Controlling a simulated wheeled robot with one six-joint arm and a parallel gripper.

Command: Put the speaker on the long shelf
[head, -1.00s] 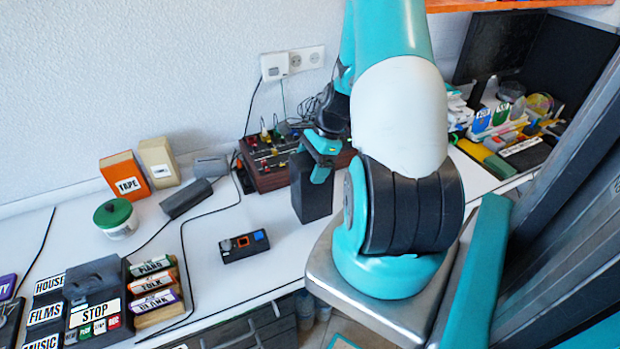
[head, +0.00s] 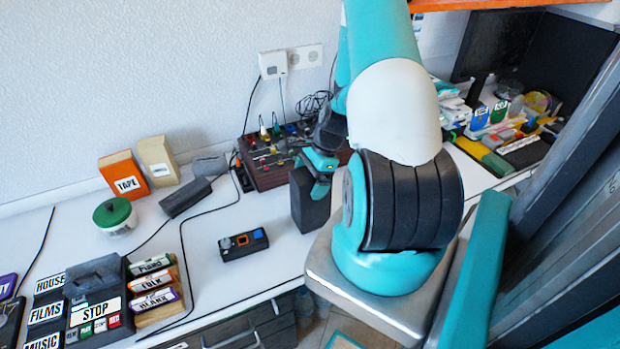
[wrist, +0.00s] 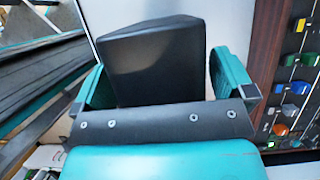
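The speaker appears to be the black box (head: 310,205) beside the desk's front edge, close to my arm's base. My gripper (head: 320,165) is at its upper end. In the wrist view the dark box (wrist: 155,62) fills most of the space between the two teal fingers (wrist: 165,85). The left finger meets its side; only a thin gap shows at the right finger. The box moves along with my gripper, so I take it as held. Its underside is hidden. An orange shelf edge (head: 480,4) crosses the top right; I cannot tell whether this is the long shelf.
A mixer with coloured knobs (head: 270,160) stands just behind the speaker. A small black device (head: 243,244) lies to its left. An orange TAPE box (head: 124,177), a green-lidded tub (head: 115,216) and labelled boxes (head: 95,308) are farther left. White desk shows between them.

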